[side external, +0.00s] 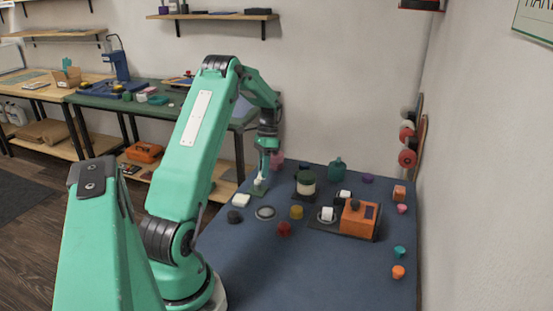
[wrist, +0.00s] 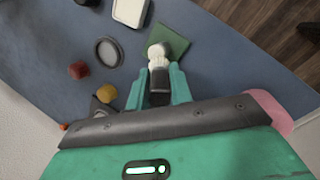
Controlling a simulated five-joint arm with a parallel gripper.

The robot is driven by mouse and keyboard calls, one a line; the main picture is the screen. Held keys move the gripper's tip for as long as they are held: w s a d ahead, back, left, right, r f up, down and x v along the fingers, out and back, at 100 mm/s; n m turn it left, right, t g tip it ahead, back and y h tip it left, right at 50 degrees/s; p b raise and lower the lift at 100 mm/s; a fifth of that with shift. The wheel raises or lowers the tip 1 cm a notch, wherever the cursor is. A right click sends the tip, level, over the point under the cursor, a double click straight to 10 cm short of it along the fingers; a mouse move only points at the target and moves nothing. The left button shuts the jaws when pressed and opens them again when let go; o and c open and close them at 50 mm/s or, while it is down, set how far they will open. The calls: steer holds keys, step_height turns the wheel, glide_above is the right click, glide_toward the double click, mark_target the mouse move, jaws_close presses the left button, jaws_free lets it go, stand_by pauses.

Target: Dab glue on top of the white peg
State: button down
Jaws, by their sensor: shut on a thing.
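My gripper (wrist: 160,92) is shut on a dark-handled tool (wrist: 158,85) with a pale, brush-like end (wrist: 157,61). That end points at the green square pad (wrist: 172,38), overlapping it in the wrist view. In the side view my gripper (side external: 266,151) is low over the same pad (side external: 259,190), at the bench's far left. A small white shape (side external: 262,180) stands between gripper and pad; I cannot tell whether it is the white peg or the tool's end. Whether the tool touches a peg is hidden.
A white block (side external: 241,201), a grey round dish (side external: 265,212), a yellow piece (side external: 296,212) and a red piece (side external: 284,229) lie near the pad. A dark-lidded jar (side external: 306,184) and an orange machine (side external: 360,219) stand to the right. The bench's front is clear.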

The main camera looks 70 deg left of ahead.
steer(key=shift+s+d+r, duration=0.15)
steer(key=shift+s+d, duration=1.25)
step_height(320, 180, up, 8)
steer(key=shift+w, duration=0.15)
steer(key=w+d+r+m+y, duration=0.1)
steer(key=w+d+r+m, duration=0.2)
steer(key=d, duration=0.7)
steer(key=w+d+r+m+y, duration=0.1)
steer(key=w+d+r+m, duration=0.2)
steer(key=w+d, duration=0.3)
steer(key=w+d+r+m+g+y, duration=0.1)
steer(key=w+d+r+m, duration=0.2)
steer(key=d, duration=1.3)
steer(key=shift+w+d, duration=0.15)
steer(key=shift+w, duration=1.1)
